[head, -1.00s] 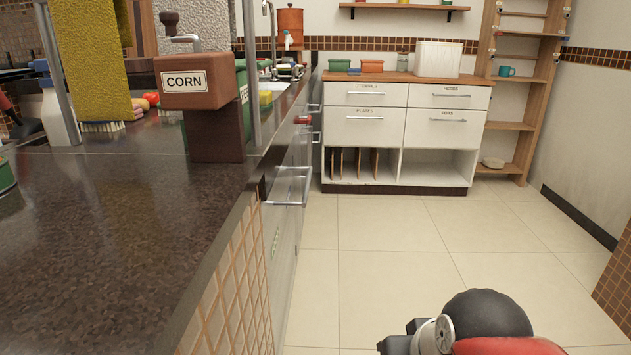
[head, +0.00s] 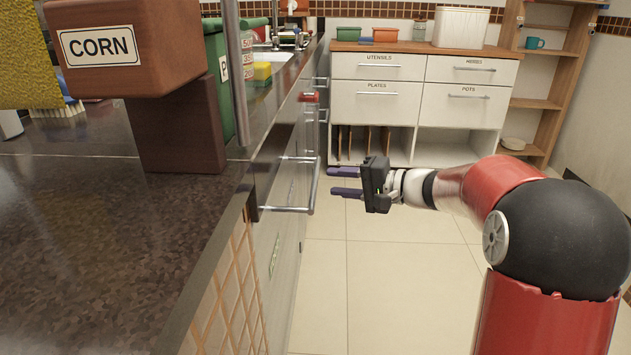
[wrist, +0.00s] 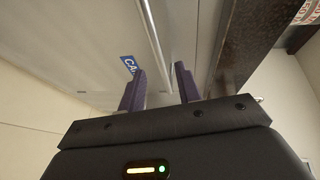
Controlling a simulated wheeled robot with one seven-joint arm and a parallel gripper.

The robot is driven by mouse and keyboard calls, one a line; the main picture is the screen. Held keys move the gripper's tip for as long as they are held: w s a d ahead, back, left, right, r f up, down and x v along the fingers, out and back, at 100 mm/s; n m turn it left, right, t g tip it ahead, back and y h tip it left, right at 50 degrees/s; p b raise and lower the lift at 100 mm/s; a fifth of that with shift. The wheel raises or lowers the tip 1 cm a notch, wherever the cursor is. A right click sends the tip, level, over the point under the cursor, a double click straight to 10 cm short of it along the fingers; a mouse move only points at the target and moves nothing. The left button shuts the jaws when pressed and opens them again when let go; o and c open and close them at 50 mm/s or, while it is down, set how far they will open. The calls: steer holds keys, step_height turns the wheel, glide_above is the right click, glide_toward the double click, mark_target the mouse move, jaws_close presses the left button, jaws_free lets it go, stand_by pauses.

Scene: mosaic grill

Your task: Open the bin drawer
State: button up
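A drawer front (head: 268,235) is under the counter, with a long metal bar handle (head: 316,186) sticking out from it. The drawer looks shut. Its green label is too slanted to read, so I cannot confirm that it says bin. My gripper (head: 333,181) is open and empty, just right of the handle in the head view, its two purple fingers pointing left toward it. In the wrist view my gripper (wrist: 161,70) has its fingers apart, and the metal bar (wrist: 153,35) shows between and beyond the fingertips. I cannot see contact.
The dark countertop (head: 90,230) runs along the left, with a corn dispenser (head: 135,45) on it. Other handles and a red item (head: 309,97) are farther along the cabinet. A white drawer unit (head: 375,100) stands at the back. The tiled floor (head: 390,290) is clear.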

mark_target(315, 178)
steer(key=x, duration=0.6)
steer(key=shift+a, duration=0.15)
steer(key=shift+c, duration=0.2)
jaws_close()
